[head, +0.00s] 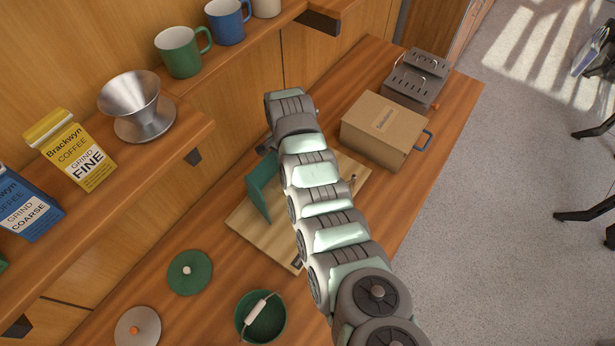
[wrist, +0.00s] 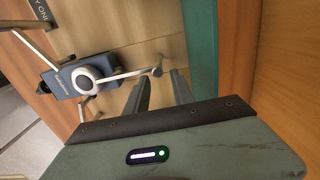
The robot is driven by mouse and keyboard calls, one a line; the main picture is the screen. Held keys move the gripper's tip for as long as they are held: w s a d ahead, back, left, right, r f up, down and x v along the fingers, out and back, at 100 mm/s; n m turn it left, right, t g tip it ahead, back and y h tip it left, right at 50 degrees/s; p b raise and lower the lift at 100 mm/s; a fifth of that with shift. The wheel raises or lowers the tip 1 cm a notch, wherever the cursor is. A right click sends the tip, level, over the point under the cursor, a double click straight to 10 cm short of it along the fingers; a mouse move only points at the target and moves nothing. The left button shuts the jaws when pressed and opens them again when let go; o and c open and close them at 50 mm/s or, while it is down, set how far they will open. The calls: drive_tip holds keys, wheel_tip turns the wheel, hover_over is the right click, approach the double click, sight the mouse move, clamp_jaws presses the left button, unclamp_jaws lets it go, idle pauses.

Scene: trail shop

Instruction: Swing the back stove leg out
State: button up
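In the wrist view the stove has a blue body (wrist: 66,82) and a round pale burner (wrist: 83,79) with thin metal legs spread from it. One stove leg (wrist: 128,75) reaches right, and its rounded end lies just in front of my fingertips. My gripper (wrist: 160,78) is open, with a gap between its two grey fingers; I cannot tell whether either touches the leg. In the head view my arm hides the gripper and nearly all of the stove; only a small metal tip (head: 352,178) shows on the wooden board (head: 245,222).
A green upright panel (head: 262,187) stands on the board, close beside my fingers in the wrist view (wrist: 200,45). A cardboard box (head: 382,132) and metal grill unit (head: 416,78) stand beyond. A green pot (head: 246,322) and lid (head: 190,272) lie nearer. A shelf (head: 165,150) overhangs left.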

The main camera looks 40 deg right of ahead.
drive_tip(key=o, duration=0.4)
drive_tip(key=shift+r, duration=0.1)
drive_tip(key=shift+r+p, duration=1.8)
drive_tip(key=shift+r, duration=2.6)
